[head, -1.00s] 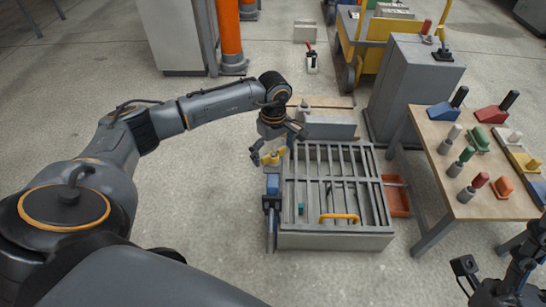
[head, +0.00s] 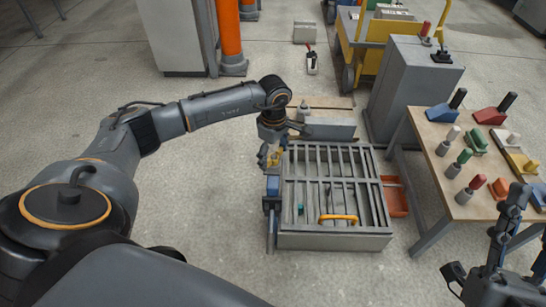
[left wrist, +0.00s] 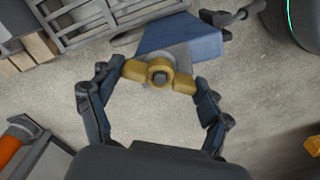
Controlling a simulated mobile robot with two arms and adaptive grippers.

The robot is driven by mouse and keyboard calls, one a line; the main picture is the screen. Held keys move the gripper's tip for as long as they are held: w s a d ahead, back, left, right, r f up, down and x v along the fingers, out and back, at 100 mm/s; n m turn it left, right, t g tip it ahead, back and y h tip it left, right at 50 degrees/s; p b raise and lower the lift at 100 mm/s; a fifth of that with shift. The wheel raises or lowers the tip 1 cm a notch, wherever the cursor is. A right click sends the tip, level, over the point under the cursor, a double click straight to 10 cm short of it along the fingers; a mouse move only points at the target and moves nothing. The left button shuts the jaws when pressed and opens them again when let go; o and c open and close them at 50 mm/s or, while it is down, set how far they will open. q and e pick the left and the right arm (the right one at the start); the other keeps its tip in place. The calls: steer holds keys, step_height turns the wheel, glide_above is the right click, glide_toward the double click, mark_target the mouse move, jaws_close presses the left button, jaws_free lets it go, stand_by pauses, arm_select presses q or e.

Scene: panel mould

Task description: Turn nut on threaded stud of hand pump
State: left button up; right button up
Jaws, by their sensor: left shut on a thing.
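In the head view the pump (head: 272,186) stands at the left side of the grey panel mould (head: 330,240). My left gripper (left wrist: 160,80) is shut on the nut, with a fingertip at each wing; it also shows in the head view (head: 272,158), partly hiding the nut.
A wooden table (head: 436,140) with colourful hand tools stands at the right. A grey cabinet (head: 400,90) is behind it. An orange bin (head: 395,198) sits beside the mould. The floor left of the pump is clear.

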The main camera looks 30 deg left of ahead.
steer(key=shift+w+f, duration=0.1)
stand_by(0.3)
arm_select(q)
steer(key=n+p, duration=0.1)
steer(key=n, duration=0.2)
steer(key=shift+s, duration=0.1)
steer(key=shift+n, duration=0.3)
arm_select(e)
steer(key=w+f+g+h, duration=0.1)
steer(key=w+f+g, duration=0.2)
steer(key=f+g, duration=0.1)
steer(key=shift+w+a+f, duration=0.15)
steer(key=shift+w+f, duration=0.2)
steer(key=shift+f, duration=0.1)
